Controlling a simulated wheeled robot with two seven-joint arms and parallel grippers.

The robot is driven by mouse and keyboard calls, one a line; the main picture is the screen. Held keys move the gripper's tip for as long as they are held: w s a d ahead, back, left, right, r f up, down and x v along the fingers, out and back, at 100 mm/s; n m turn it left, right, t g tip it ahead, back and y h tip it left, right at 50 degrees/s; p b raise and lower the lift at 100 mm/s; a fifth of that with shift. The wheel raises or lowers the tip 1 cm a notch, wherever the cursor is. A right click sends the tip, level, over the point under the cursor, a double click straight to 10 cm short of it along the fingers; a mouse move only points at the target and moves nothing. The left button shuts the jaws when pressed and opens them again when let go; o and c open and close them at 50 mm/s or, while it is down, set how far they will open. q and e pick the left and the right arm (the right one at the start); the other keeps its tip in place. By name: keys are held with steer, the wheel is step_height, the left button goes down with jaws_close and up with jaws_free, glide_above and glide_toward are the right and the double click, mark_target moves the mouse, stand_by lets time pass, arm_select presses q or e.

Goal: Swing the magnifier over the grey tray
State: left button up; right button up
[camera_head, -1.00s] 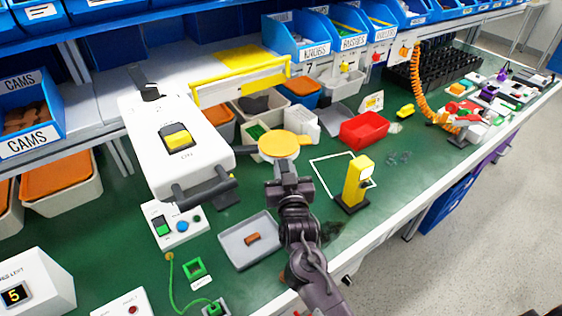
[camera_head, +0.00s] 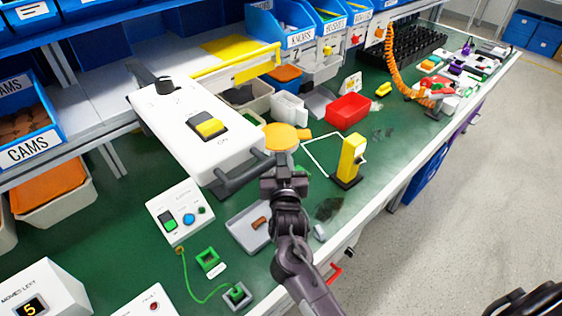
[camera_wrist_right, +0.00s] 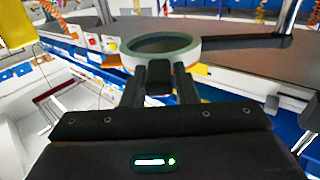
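The magnifier (camera_head: 281,137) shows in the head view as a round yellow-orange disc beyond my right gripper (camera_head: 285,172). In the right wrist view the magnifier (camera_wrist_right: 160,38) is a pale green ring, with a dark arm running right to a post. The fingers of my right gripper (camera_wrist_right: 160,78) stand on both sides of a dark tab below the ring and look closed on it. The grey tray (camera_head: 238,215) lies nearer the table's front edge, left of my right arm, with a small brown piece in it. My left gripper is out of view.
A white machine (camera_head: 180,120) with a dark front handle stands left of the magnifier. A yellow post (camera_head: 351,158) stands to the right. A white button box (camera_head: 180,211) is left of the tray. A red bin (camera_head: 348,110) lies behind.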

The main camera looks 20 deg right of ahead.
steer(key=o, duration=0.3)
steer(key=shift+f, duration=0.1)
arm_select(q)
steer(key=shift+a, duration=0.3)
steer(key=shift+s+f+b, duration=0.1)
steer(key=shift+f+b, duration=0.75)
arm_select(e)
steer(key=v, duration=0.7)
steer(key=shift+s+a, duration=0.15)
steer(key=shift+s, duration=0.2)
